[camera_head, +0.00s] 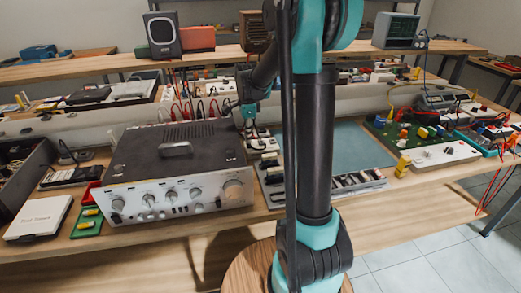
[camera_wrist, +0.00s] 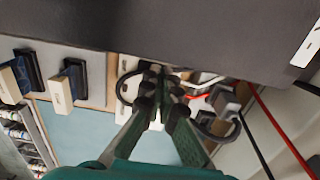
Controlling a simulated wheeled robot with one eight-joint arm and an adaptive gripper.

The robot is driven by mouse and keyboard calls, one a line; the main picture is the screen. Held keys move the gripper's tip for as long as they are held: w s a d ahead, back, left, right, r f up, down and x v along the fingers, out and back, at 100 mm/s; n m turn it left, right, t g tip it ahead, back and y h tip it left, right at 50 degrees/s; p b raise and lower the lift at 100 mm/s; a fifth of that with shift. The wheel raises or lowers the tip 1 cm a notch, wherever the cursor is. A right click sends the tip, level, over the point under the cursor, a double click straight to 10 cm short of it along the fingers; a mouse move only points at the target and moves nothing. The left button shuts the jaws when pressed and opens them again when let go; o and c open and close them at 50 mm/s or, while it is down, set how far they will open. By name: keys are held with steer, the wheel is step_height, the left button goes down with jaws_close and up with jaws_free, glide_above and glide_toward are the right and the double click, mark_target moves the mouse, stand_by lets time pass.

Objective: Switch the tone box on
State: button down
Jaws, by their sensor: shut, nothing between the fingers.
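My gripper (camera_wrist: 160,75) is shut with nothing between its fingers. In the head view the gripper (camera_head: 249,112) hangs just right of the back corner of the dark hifi amplifier. Below it is a small white box (camera_head: 262,145) with dark parts on top, perhaps the tone box; I cannot be sure. In the wrist view my fingertips cover part of this white box (camera_wrist: 127,68). Whether they touch it cannot be told. Its switch position is not readable.
The silver-fronted amplifier (camera_head: 180,195) stands to the left. A grey panel with cream-levered switches (camera_wrist: 66,84) lies beside the white box. Red and black cables (camera_wrist: 280,130) run close at right in the wrist view.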

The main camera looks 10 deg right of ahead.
steer(key=shift+f, duration=0.15)
steer(key=shift+r, duration=3.5)
steer(key=shift+s, duration=0.1)
